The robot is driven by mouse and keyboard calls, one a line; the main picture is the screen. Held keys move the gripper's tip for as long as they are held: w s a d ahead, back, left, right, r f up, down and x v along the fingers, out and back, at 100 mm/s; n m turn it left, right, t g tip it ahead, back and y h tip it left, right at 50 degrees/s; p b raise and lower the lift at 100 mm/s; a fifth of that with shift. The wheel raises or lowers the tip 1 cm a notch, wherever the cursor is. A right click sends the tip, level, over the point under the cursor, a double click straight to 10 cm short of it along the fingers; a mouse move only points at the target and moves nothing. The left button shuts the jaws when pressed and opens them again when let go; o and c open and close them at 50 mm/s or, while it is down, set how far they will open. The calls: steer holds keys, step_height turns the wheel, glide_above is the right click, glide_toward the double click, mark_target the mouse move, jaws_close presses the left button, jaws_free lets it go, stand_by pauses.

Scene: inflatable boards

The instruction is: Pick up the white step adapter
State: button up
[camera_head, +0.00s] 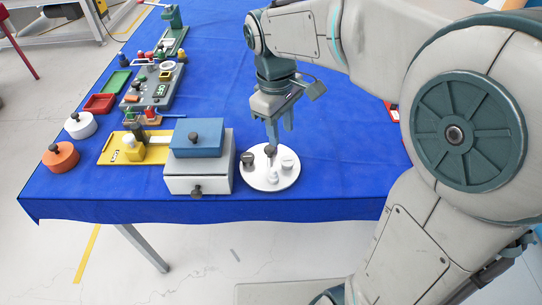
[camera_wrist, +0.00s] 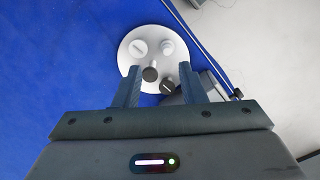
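Two small white pieces stand on a round white plate (camera_head: 268,185); I cannot tell for sure which is the white step adapter. One (camera_head: 272,174) is slim and stands near the plate's front; the other (camera_head: 288,163) is wider, at the right. In the wrist view they are the slim piece (camera_wrist: 167,47) and the wider piece (camera_wrist: 138,48). My gripper (camera_wrist: 160,86) is open and points down above the plate's back side. Its fingers are nearer two dark-topped pieces (camera_wrist: 150,74) (camera_wrist: 168,87) than the white ones. Nothing shows held between the fingers.
A grey box with a blue top (camera_head: 197,139) stands just left of the plate. A yellow tray (camera_head: 112,150), an orange knobbed disc (camera_head: 60,157) and a white one (camera_head: 80,126) lie farther left. Blue tabletop (camera_head: 345,150) is free to the right.

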mark_target(273, 169)
steer(key=shift+n+g, duration=0.3)
steer(key=shift+n, duration=0.6)
steer(key=f, duration=0.3)
steer(key=a+f, duration=0.1)
steer(key=f, duration=0.3)
steer(key=w+f, duration=0.1)
steer(key=f, duration=0.2)
steer(key=shift+a+f, duration=0.15)
steer(key=shift+a, duration=0.15)
steer(key=shift+s+d+f, duration=0.1)
steer(key=shift+f, duration=1.2)
steer(key=shift+s+f, duration=0.1)
steer(key=shift+f, duration=1.2)
steer(key=c, duration=0.7)
